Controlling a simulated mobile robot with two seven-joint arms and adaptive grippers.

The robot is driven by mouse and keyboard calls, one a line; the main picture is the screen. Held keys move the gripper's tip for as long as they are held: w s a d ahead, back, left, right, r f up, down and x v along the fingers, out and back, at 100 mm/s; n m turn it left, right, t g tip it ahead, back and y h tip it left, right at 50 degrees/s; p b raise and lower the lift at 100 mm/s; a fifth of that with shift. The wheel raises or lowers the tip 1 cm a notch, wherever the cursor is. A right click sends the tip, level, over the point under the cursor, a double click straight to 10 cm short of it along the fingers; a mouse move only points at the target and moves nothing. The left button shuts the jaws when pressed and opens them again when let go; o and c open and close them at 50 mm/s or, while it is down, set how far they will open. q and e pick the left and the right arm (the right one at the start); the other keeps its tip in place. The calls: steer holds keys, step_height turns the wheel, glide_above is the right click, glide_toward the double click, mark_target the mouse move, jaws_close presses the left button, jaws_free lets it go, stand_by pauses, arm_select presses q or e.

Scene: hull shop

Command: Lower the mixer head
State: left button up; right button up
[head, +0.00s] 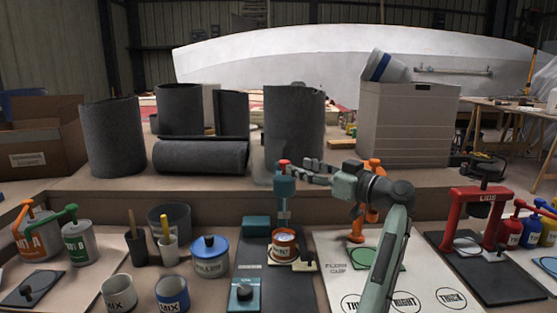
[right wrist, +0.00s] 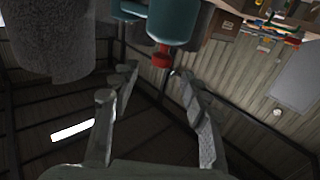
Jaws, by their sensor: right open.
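The mixer is teal, with its head (head: 285,187) raised on a stem above an open orange-labelled tin (head: 284,245). A red knob (head: 284,163) tops the head. My right gripper (head: 308,169) is at the knob's height, close on its right, with fingers pointing left. In the right wrist view the gripper (right wrist: 155,78) is open, and the red knob (right wrist: 161,58) shows at the gap between its fingertips. The teal head (right wrist: 173,22) shows beside it. I cannot tell whether a finger touches the knob. My left gripper is out of view.
A dark grey roll (head: 294,125) stands on the raised shelf behind the mixer. A teal dial box (head: 244,292) and a blue-lidded pot (head: 210,257) are to the left. An orange stand (head: 372,205) and a red press (head: 480,195) are to the right.

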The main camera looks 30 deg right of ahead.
mark_target(285, 161)
steer(key=x, duration=0.5)
steer(key=shift+a+r+p, duration=0.1)
steer(key=shift+a+p, duration=0.1)
steer(key=shift+p, duration=0.15)
steer(key=shift+w+a, duration=0.1)
steer(key=shift+w, duration=0.45)
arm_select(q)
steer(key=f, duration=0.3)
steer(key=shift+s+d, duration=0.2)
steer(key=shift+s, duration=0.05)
arm_select(e)
steer(key=shift+w, duration=0.1)
steer(key=c, duration=0.9)
jaws_close()
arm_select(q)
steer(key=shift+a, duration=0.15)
